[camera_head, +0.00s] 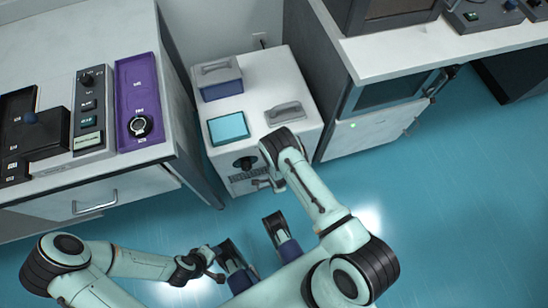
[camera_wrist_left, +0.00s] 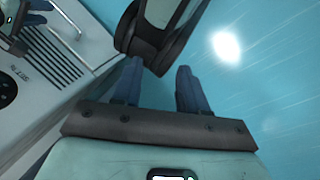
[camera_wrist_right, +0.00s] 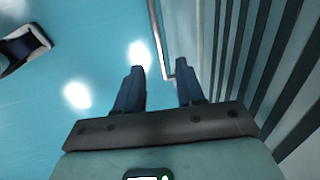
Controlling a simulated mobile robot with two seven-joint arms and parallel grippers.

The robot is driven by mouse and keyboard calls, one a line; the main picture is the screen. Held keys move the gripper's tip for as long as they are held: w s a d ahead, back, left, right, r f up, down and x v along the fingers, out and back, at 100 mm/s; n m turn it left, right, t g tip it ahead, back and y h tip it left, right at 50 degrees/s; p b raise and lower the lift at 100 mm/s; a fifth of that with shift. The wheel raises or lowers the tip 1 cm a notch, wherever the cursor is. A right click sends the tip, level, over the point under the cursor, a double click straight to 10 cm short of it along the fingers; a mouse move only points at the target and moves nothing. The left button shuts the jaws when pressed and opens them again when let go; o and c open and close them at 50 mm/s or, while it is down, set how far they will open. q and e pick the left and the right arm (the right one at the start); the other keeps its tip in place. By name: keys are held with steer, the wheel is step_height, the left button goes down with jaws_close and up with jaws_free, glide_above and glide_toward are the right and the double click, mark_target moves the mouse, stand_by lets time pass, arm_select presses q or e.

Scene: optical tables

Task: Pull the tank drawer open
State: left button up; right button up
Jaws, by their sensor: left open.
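A white cabinet unit (camera_head: 255,105) stands in the middle of the head view. Its front has a dark round part, a vent grille and a metal handle (camera_wrist_right: 156,35), seen close up in the right wrist view. My right gripper (camera_wrist_right: 160,68) is at this front, open. The handle bar shows between its fingertips, with no clear contact. In the head view my right wrist largely hides that gripper and handle. My left gripper (camera_head: 252,236) is open and empty over the floor, in front of the unit. The unit's grille (camera_wrist_left: 48,55) shows in the left wrist view.
A grey-lidded box (camera_head: 217,80), a cyan-topped block (camera_head: 228,128) and a grey handle piece (camera_head: 285,112) sit on the unit. A bench with a purple tray (camera_head: 130,80) stands left, another bench (camera_head: 430,45) right. The blue floor (camera_head: 440,200) is clear in front.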

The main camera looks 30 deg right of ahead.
steer(key=f, duration=0.2)
steer(key=w+f+b, duration=0.1)
steer(key=f, duration=0.2)
steer(key=shift+d+f+b, duration=0.1)
steer(key=shift+f+b, duration=0.05)
steer(key=shift+b, duration=0.15)
arm_select(q)
steer(key=shift+t, duration=0.5)
steer(key=w, duration=0.1)
steer(key=w+a+f, duration=0.1)
steer(key=w+f, duration=0.1)
steer(key=shift+w+a+f, duration=0.1)
steer(key=shift+a+f, duration=0.05)
steer(key=shift+a, duration=0.1)
arm_select(e)
jaws_close()
